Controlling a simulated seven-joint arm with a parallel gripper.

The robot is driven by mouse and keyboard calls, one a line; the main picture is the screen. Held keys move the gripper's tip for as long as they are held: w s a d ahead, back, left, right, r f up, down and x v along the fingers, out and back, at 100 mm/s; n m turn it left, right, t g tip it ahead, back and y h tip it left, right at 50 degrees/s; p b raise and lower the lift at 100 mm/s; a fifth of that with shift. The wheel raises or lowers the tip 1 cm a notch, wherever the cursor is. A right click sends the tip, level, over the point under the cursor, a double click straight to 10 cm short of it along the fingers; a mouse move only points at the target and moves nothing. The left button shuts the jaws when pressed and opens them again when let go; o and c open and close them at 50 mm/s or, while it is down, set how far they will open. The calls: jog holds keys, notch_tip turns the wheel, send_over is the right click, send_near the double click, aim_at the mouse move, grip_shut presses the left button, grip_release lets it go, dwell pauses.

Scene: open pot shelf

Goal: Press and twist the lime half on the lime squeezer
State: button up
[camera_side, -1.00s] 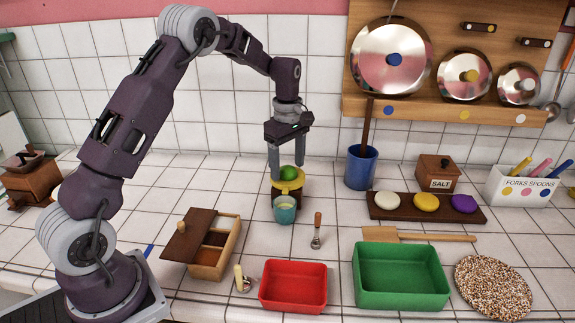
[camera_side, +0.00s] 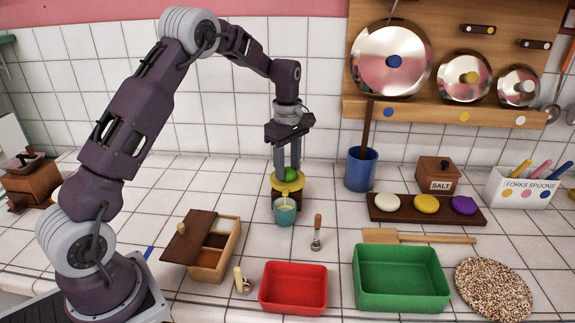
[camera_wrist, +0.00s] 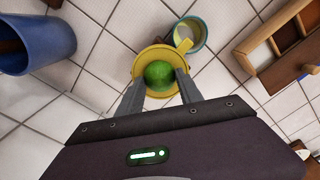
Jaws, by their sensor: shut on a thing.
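The lime half (camera_side: 291,174) sits green side up on the yellow lime squeezer (camera_side: 288,185), which stands on a brown base. My gripper (camera_side: 288,170) points straight down and is shut on the lime half, one finger on each side. In the wrist view the lime half (camera_wrist: 159,74) lies between my fingertips over the yellow bowl (camera_wrist: 148,60). A teal cup (camera_side: 284,212) with pale contents stands in front of the squeezer, below its spout. The cut face of the lime is hidden.
A blue pot (camera_side: 361,168) stands to the right of the squeezer. A small brush-like tool (camera_side: 316,232), an open wooden box (camera_side: 212,246), a red tray (camera_side: 293,288) and a green tray (camera_side: 401,277) lie in front. Tiles left of the squeezer are clear.

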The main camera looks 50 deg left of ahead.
jog(key=n, duration=0.3)
jog(key=shift+n, duration=0.3)
jog(key=m, duration=0.8)
